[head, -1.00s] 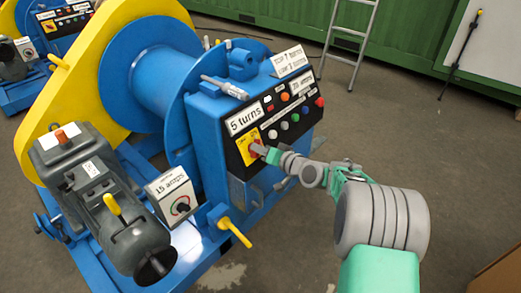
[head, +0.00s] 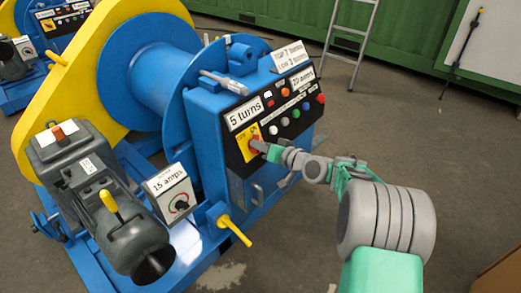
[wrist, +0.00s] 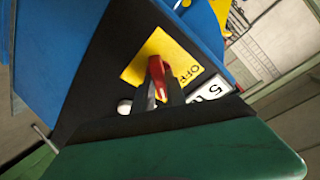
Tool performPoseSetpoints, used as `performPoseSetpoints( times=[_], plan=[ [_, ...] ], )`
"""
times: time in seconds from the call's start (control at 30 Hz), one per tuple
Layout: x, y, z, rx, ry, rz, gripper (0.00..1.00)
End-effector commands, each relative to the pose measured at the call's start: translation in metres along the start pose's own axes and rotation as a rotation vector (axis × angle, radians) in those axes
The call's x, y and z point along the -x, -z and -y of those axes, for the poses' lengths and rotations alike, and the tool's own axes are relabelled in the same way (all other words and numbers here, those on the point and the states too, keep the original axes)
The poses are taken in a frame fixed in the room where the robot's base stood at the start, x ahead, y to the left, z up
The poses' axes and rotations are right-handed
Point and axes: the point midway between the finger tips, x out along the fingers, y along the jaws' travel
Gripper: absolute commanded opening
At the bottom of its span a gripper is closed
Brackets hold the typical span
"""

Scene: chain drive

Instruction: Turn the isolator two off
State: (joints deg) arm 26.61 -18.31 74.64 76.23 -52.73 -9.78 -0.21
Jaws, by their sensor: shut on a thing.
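The isolator is a red handle (wrist: 184,66) on a yellow plate (wrist: 149,50) marked OFF in the wrist view. In the head view its yellow plate (head: 241,147) sits at the lower left of the black control panel on the blue winch, below the "5 turns" label. I cannot read a number on it. My gripper (head: 259,146) reaches in from the right. Its two dark fingers (wrist: 160,96) straddle the red handle and are shut on it. They hide part of the handle, so its exact angle is hard to tell.
Coloured buttons and lamps (head: 286,121) sit close right of the handle. A "15 amps" box (head: 167,191), a grey motor (head: 85,170) and a yellow lever (head: 234,229) stand left and below. A second similar machine (head: 50,25) is behind.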

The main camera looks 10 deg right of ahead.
Motion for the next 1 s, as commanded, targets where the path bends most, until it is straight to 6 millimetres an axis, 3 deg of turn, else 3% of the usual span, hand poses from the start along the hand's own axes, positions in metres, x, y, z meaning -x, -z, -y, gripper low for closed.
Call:
performPoseSetpoints(
  times=[1.0],
  plan=[
    [-0.0022, -0.0046, -0.0054, 0.918, 0.207, -0.001, 0.00]
  ],
)
